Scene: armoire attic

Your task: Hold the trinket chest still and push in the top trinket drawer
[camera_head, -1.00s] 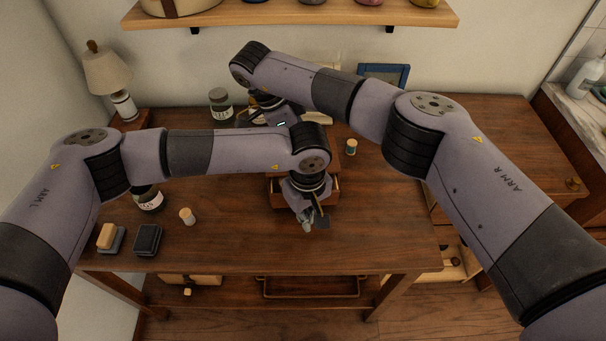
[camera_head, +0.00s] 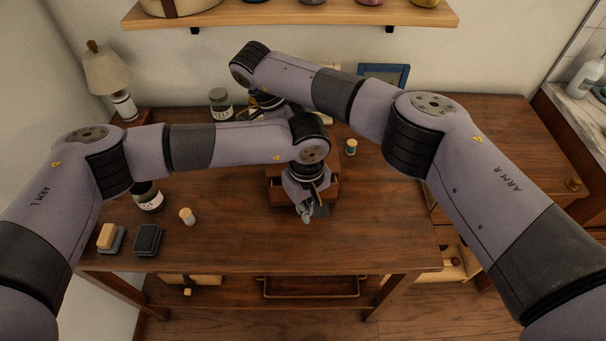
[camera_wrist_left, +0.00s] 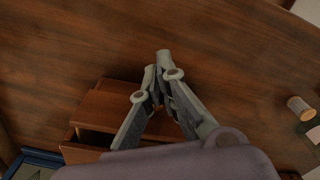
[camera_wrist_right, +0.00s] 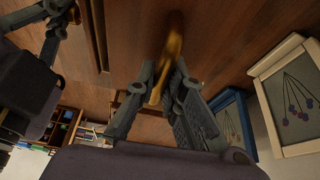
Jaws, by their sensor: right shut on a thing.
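The wooden trinket chest (camera_head: 276,188) stands on the table, mostly hidden behind my left arm in the head view.
A blue frame (camera_head: 385,74) leans at the back. The table's front middle is clear.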

